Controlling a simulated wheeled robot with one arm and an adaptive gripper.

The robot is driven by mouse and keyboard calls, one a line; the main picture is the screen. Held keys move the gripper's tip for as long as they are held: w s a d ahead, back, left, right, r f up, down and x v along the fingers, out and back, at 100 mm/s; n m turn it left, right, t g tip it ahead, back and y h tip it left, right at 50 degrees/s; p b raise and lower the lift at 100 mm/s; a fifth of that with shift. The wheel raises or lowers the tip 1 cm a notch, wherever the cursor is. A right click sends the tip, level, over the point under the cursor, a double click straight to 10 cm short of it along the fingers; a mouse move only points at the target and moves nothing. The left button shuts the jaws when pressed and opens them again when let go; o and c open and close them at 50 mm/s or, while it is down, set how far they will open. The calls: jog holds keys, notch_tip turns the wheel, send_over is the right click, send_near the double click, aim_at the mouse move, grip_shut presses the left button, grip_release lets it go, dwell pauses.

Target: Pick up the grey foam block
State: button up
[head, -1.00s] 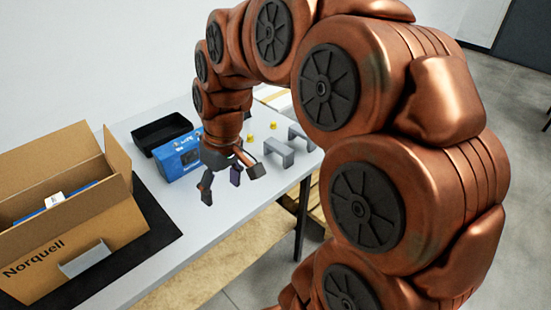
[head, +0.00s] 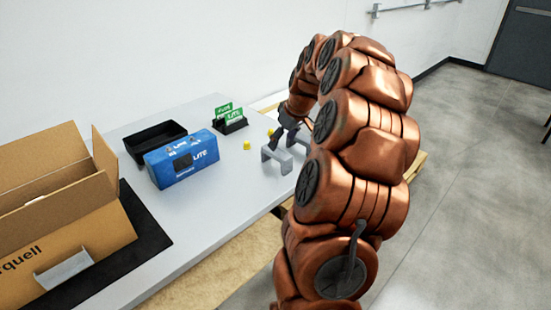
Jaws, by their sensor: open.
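A grey foam block (head: 275,157), shaped like a low arch, stands on the table near its right edge. A second grey arch-shaped piece (head: 299,139) stands just behind it to the right, partly hidden by my arm. My gripper (head: 282,136) is open and points down, above or just behind the nearer block. One dark finger shows clearly; the other is mostly hidden. I cannot tell whether the fingers touch either grey piece. Nothing shows between them.
A blue LITE box (head: 182,160) and a black tray (head: 155,141) stand left. Small yellow pieces (head: 246,145) lie near the blocks. A black holder (head: 231,126) with green LITE cards is behind. An open cardboard box (head: 75,235) stands on a dark mat (head: 145,225).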

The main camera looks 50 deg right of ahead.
aim_at(277, 151)
jog(key=shift+p+x, duration=0.45)
jog(key=shift+x, duration=2.55)
jog(key=shift+a+f+b, duration=0.2)
jog(key=shift+b, duration=0.2)
jog(key=c, duration=1.1)
jog(key=shift+o, duration=0.2)
jog(key=shift+r, duration=0.1)
